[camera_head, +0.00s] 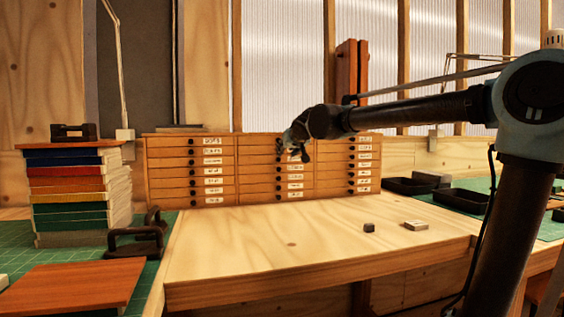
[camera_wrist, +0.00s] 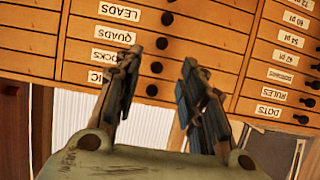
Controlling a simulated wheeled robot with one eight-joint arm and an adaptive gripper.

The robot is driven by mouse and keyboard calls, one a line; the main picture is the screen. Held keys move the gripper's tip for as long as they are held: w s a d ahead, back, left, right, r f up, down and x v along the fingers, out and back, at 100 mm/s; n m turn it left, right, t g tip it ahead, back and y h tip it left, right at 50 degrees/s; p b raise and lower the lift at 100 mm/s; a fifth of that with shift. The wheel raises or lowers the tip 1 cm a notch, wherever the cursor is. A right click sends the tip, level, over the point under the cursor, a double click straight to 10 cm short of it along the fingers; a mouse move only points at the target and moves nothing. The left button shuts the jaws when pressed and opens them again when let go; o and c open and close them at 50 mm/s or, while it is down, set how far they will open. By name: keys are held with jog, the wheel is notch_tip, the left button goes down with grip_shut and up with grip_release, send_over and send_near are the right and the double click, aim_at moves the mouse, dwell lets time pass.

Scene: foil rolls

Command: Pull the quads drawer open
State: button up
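The quads drawer (camera_wrist: 210,57) is a wooden drawer front with a white QUADS label (camera_wrist: 114,34) and a round black knob (camera_wrist: 162,43). It looks closed, flush with its neighbours. The wrist view is upside down relative to the cabinet. My gripper (camera_wrist: 160,66) is open and empty, its two dark fingers apart with drawer knobs showing between and beyond the tips. In the head view my gripper (camera_head: 294,150) is in front of the upper middle column and hides part of it. I cannot tell whether it touches the cabinet.
The wooden drawer cabinet (camera_head: 190,172) has three columns of similar labelled drawers. The bench top (camera_head: 270,245) before it is mostly clear, with a small dark block (camera_head: 369,227) and a light block (camera_head: 415,225). A book stack (camera_head: 75,190) stands left; black trays (camera_head: 408,186) lie right.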

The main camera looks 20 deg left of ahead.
aim_at(274, 158)
jog(key=x, duration=1.1)
grip_shut()
